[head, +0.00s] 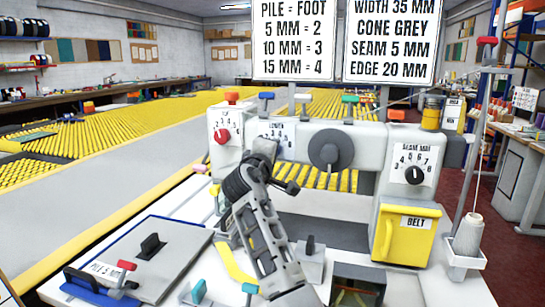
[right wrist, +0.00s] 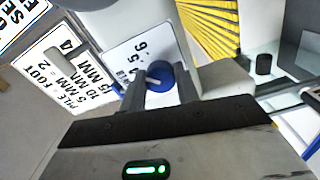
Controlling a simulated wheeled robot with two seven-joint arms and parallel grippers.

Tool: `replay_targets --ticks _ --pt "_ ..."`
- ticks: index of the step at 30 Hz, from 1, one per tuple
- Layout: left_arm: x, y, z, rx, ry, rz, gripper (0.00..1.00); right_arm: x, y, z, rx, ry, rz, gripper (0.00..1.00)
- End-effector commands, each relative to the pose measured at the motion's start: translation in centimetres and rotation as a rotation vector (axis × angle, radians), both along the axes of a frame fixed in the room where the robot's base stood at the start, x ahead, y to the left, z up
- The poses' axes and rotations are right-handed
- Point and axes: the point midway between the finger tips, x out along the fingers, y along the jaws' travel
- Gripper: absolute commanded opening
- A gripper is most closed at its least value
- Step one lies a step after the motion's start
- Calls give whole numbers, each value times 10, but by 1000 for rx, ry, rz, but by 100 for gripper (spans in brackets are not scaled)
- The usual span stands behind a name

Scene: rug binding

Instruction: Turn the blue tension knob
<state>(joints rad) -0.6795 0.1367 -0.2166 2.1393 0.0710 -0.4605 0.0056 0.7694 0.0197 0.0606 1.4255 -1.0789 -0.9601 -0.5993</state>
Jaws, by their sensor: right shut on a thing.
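The blue tension knob (right wrist: 158,80) shows in the right wrist view, with a pale pointer bar across its face. It sits on a white dial plate (right wrist: 133,54) with printed numbers. My right gripper (right wrist: 160,90) is shut on the knob, one finger on each side. In the head view my right gripper (head: 262,152) reaches up to the front of the white machine (head: 360,150), and its dark body hides the knob. Part of the dial plate (head: 278,136) shows behind it. My left gripper is out of view.
A red knob (head: 222,136) is close left of my right gripper. A grey handwheel (head: 330,150) and a black seam knob (head: 414,175) are to the right. A yellow belt cover (head: 404,235) is lower right. Signs (head: 293,40) stand above the machine.

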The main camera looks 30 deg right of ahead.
Motion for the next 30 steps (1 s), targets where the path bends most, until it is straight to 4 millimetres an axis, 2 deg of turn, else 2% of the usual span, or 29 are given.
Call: replay_targets --ticks 15,16,18,26,30 --pt "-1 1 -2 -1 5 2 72 0 1 -2 14 -9 2 8" --pt "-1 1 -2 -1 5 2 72 0 1 -2 14 -9 2 39" --pt "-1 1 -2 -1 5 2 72 0 1 -2 14 -9 2 53" --pt "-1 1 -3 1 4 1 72 0 1 -1 12 -11 1 53" --pt "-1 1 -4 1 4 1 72 -6 8 -1 12 -11 2 53"
